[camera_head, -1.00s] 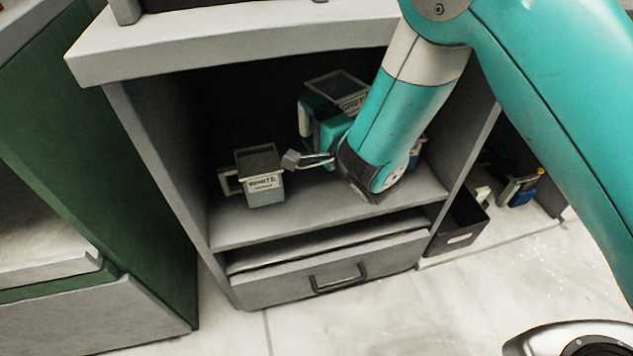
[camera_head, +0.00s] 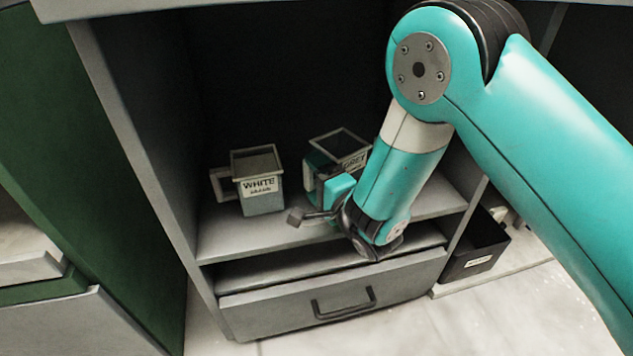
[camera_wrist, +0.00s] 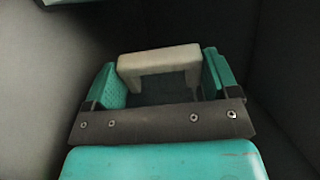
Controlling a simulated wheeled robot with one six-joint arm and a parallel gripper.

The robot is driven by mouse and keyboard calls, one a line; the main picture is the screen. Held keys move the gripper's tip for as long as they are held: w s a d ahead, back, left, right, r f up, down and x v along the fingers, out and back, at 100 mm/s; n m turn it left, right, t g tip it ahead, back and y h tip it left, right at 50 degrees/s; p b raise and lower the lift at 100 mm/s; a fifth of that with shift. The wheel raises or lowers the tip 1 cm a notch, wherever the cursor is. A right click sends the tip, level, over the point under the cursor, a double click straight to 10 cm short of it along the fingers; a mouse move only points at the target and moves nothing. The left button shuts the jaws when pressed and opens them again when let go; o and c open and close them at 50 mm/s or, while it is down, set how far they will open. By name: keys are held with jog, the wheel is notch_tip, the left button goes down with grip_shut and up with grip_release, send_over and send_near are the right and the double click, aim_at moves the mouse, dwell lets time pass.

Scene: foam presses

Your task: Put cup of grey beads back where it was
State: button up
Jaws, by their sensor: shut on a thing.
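The cup of grey beads (camera_head: 354,160), a square cup with a label that seems to read "GREY", is inside the grey cabinet. My gripper (camera_wrist: 163,78) is shut on its pale handle (camera_wrist: 158,58), which shows between the two teal fingers in the wrist view. In the head view my gripper (camera_head: 322,178) hides the cup's lower part, so I cannot tell whether it touches the shelf (camera_head: 235,235). The cup of white beads (camera_head: 262,197) stands upright on the shelf to the left, apart from the grey cup.
The cabinet's side wall (camera_head: 135,140) bounds the left. A dark bin (camera_head: 470,250) stands on the right. Bare shelf shows in front of the white cup.

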jog(key=o, duration=1.1)
jog(key=shift+f, duration=0.1)
